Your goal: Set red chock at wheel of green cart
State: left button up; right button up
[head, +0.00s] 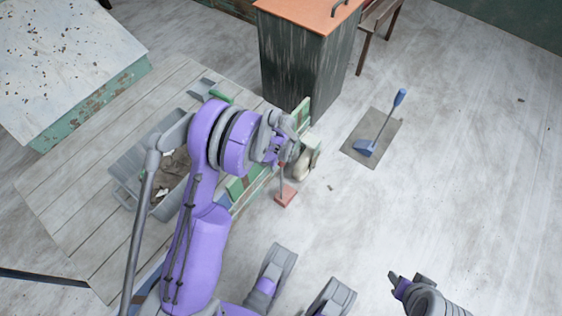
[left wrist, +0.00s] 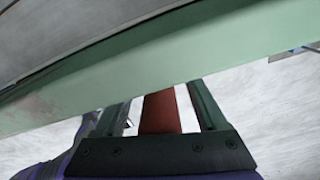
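The red chock (head: 286,196) is low by the floor beside the green cart, its thin handle rising to my left gripper. The cart (head: 244,186) has a grey plank deck and green side rails. A cream wheel (head: 305,163) shows at its near right corner, with a visible gap between it and the chock. My left gripper (head: 283,152) is at the handle's top. In the left wrist view a red handle part (left wrist: 160,112) is between the fingers, with narrow gaps on both sides. A green rail (left wrist: 160,75) crosses above. My right gripper (head: 408,280) is open and empty.
A dark cabinet (head: 300,65) with an orange top stands behind the cart. A grey bin (head: 128,180) with scraps sits on the deck.

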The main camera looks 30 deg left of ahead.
pick_arm(q)
notch_tip(320, 180, up, 11)
jog(key=p, duration=0.3)
pick_arm(e)
jog(key=v, duration=0.2)
jog(key=shift+w+r, duration=0.1)
jog(key=shift+r, duration=0.35)
pick_arm(q)
jog(key=s+d+r+n+t, duration=0.1)
jog(key=s+d+r+n, duration=0.2)
jog(key=s+r+n, duration=0.35)
jog(key=s+d+r+n+t, duration=0.2)
jog(key=s+d+r+n, duration=0.2)
jog(key=s+n, duration=0.45)
jog(key=s+d+r+n+t, duration=0.1)
jog(key=s+d+r+n, duration=0.2)
jog(key=s+r+n, duration=0.35)
notch_tip(320, 180, up, 23)
jog(key=t+p, duration=0.1)
jog(key=p, duration=2.2)
jog(key=shift+w+d, duration=0.15)
jog(key=shift+w, duration=0.1)
pick_arm(e)
notch_tip(320, 180, up, 26)
jog(key=w+t, duration=0.1)
